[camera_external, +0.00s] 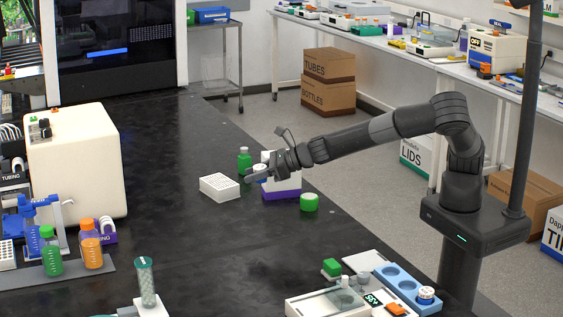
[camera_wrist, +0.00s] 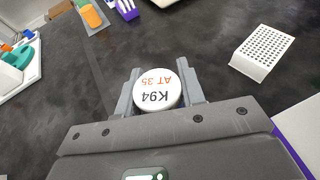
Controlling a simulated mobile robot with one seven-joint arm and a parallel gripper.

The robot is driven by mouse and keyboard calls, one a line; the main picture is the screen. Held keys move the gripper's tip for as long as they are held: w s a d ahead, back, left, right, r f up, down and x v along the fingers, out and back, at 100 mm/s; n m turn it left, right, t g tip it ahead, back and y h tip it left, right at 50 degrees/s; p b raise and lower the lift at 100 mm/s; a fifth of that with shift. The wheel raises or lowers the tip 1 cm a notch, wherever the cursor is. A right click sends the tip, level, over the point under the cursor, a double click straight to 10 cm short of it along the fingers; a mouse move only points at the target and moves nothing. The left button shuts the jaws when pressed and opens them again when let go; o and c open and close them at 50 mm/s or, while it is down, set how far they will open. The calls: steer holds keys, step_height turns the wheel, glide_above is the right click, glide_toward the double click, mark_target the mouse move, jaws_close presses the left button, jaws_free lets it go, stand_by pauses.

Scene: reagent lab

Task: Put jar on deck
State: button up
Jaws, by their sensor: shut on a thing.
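A jar with a white round lid (camera_wrist: 157,92), marked "K94" and "AT 35", sits between the two fingers of my gripper (camera_wrist: 160,78) in the wrist view. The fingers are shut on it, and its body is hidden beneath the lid. In the external view my gripper (camera_external: 252,175) is over the dark bench, between the white rack and a white and purple box. The jar is small and partly covered there, and its height above the bench is hard to judge. I cannot tell which surface is the deck.
A white perforated rack (camera_external: 220,187) is beside the gripper, and it shows in the wrist view (camera_wrist: 262,52). Dark bench (camera_external: 200,250) in front is clear.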

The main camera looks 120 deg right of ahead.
steer(key=d+f+m+g+h, duration=0.2)
steer(key=d+m+h, duration=0.1)
steer(key=d, duration=3)
steer(key=s+d+r+m+g+h, duration=0.1)
steer(key=s+d, duration=0.5)
steer(key=d, duration=0.4)
steer(key=s+d+r+m+g+h, duration=0.1)
steer(key=s+d+m, duration=0.1)
steer(key=s+d, duration=0.55)
steer(key=s+d+r+m+g+h, duration=0.15)
steer(key=s+d, duration=0.25)
steer(key=d, duration=0.8)
glide_above(209, 155)
steer(key=shift+t+y, duration=0.25)
steer(key=shift+t, duration=0.1)
step_height(209, 155, down, 12)
steer(key=shift+r, duration=0.15)
steer(key=shift+w+f, duration=0.1)
steer(key=shift+f, duration=1.95)
